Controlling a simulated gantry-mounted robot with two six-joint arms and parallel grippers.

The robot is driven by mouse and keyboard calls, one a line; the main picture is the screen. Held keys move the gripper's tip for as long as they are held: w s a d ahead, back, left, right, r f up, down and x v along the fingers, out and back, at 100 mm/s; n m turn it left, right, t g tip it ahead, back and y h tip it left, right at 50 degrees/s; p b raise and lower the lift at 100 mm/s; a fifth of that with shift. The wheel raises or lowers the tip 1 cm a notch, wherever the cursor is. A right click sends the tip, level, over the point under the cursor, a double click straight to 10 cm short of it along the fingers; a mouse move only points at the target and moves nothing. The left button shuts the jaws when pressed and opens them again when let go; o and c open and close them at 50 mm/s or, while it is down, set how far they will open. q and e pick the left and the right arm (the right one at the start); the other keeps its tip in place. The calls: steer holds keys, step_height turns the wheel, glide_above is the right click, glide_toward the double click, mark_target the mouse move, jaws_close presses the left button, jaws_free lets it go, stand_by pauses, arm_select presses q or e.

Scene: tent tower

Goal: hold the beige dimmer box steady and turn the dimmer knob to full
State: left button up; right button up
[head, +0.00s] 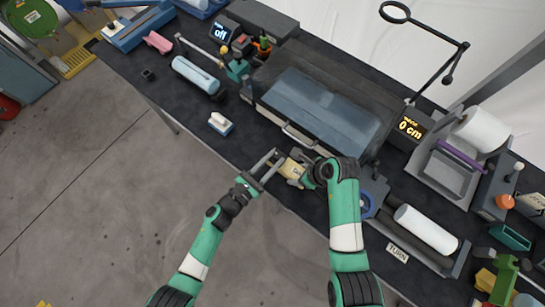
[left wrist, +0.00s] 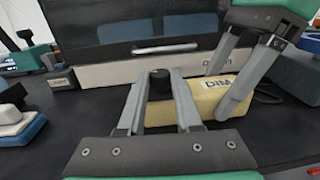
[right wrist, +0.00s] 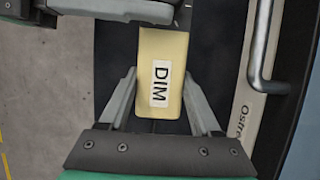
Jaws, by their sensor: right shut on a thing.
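The beige dimmer box (head: 291,168) lies near the bench's front edge, in front of a grey machine with a lid. Its DIM label shows in the right wrist view, where the box (right wrist: 172,48) lies between the fingers. My right gripper (right wrist: 161,74) is shut on the box, one finger on each side. In the left wrist view the black dimmer knob (left wrist: 160,84) stands at the box's left end. My left gripper (head: 278,156) is open, its fingers on either side of the knob; I cannot tell whether they touch it. The knob is not clear in the head view.
A display (head: 223,32) at the back left reads "off". The grey machine (head: 325,105) has a front handle bar close behind the box. A white-topped blue block (head: 220,123) lies to the left. A white roll (head: 426,230) lies to the right. The bench edge is close in front.

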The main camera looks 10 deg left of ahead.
arm_select(q)
jaws_close()
steer(key=shift+w+a+r+m+h, duration=0.1)
steer(key=shift+w+a+m+h, duration=0.1)
steer(key=shift+m+h, duration=0.3)
steer(key=shift+w+a+m+g+h, duration=0.1)
steer(key=shift+m+g+h, duration=0.3)
steer(key=shift+g+h, duration=0.2)
steer(key=shift+w+a+m+g+h, duration=0.1)
steer(key=shift+m+g+h, duration=0.3)
steer(key=shift+g+h, duration=0.2)
steer(key=shift+m+g+h, duration=0.7)
steer(key=shift+g, duration=0.1)
steer(key=shift+m+g+h, duration=0.3)
steer(key=shift+g, duration=0.1)
steer(key=shift+s, duration=0.1)
